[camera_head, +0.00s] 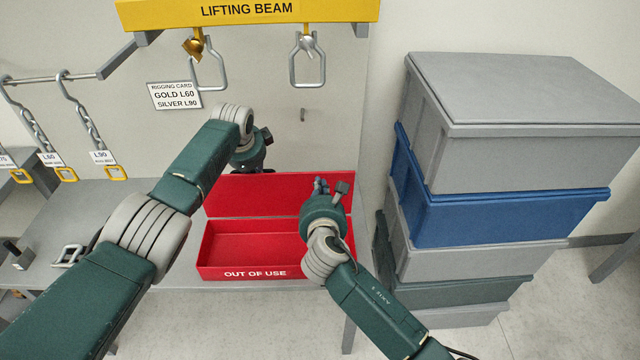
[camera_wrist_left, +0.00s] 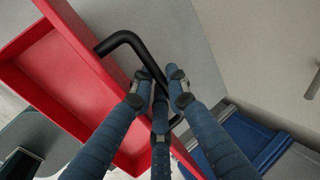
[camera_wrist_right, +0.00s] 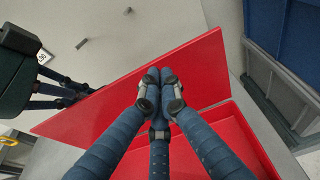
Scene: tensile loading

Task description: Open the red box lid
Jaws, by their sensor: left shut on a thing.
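The red box (camera_head: 238,272), marked OUT OF USE, sits on the bench with its inside showing. Its red lid (camera_head: 250,192) stands raised along the back; it also shows in the right wrist view (camera_wrist_right: 95,115). My left gripper (camera_head: 255,167) is at the lid's upper edge, its fingers mostly hidden in the head view. In the left wrist view its fingers (camera_wrist_left: 160,85) are shut on a black bar handle (camera_wrist_left: 125,38) beside a red panel. My right gripper (camera_head: 320,186) is over the box's right end, in front of the lid. Its fingers (camera_wrist_right: 158,80) are together and empty.
A stack of grey and blue crates (camera_head: 500,215) stands close on the right. The yellow lifting beam (camera_head: 250,12) hangs above with shackles. Chains with hooks (camera_head: 85,120) hang on the left, and a rigging card (camera_head: 174,96) is on the back wall.

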